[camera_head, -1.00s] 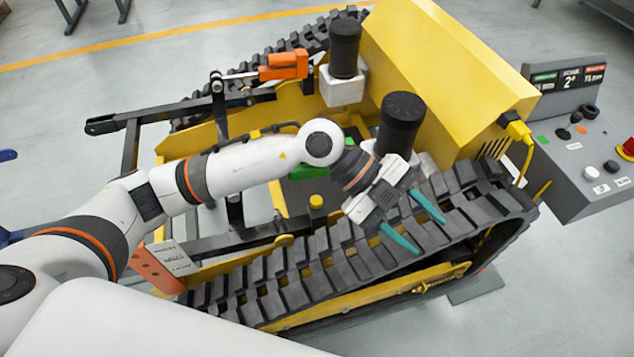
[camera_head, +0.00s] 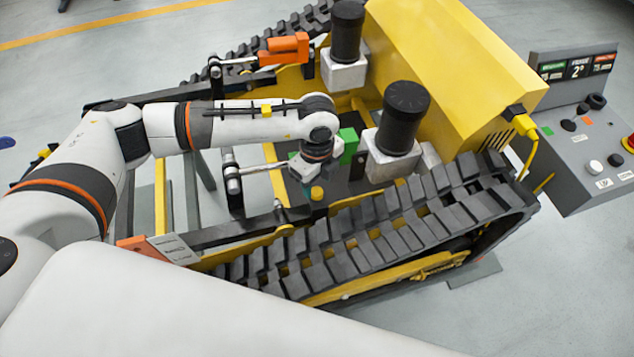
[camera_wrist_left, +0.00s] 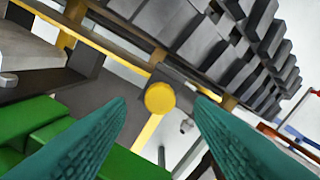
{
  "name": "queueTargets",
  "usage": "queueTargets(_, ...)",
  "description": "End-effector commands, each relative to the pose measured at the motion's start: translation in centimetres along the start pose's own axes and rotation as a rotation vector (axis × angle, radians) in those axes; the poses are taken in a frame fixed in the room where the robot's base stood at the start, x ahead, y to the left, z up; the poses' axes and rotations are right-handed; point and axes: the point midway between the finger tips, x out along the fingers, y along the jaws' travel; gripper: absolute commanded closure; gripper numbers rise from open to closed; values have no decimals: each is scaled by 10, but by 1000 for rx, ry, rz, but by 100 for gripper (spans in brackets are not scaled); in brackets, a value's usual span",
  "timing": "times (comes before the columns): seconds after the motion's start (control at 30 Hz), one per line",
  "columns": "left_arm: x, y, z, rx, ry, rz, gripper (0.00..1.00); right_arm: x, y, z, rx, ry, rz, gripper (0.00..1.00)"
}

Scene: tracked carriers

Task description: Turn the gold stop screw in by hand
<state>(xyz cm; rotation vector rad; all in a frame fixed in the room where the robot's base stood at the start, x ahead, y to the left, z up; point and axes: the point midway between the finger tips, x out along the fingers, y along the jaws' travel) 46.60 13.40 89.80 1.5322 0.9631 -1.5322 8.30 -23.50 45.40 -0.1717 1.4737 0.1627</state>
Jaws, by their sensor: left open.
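The gold stop screw (camera_head: 317,192) shows as a small round yellow-gold knob on the dark deck between the two tracks. In the left wrist view the gold stop screw (camera_wrist_left: 160,98) appears as a round head between and just beyond my fingertips, with gaps to both. My left gripper (camera_head: 311,186) points down at it from above, partly hidden behind its own wrist. Its two teal fingers show in the left wrist view (camera_wrist_left: 160,106), spread apart with nothing between them. I cannot tell the exact height above the screw. My right gripper is not in view.
A green block (camera_head: 348,146) stands close beside my wrist. Black cylinders on pale blocks (camera_head: 403,118) rise to the right and behind. The near track (camera_head: 370,232) runs along the front. A control console (camera_head: 590,160) stands at far right.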

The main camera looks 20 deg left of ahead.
Motion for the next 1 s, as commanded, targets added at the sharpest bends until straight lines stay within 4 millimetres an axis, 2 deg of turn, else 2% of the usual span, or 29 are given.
queueTargets(0.2,25,0,0,0,0,-1,52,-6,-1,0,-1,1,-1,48)
queueTargets(0.57,31,0,0,0,-1,1,52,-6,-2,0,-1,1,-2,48)
queueTargets(0.83,30,0,0,0,-1,1,94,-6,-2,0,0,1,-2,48)
queueTargets(1.0,31,0,0,7,-1,1,97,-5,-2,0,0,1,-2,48)
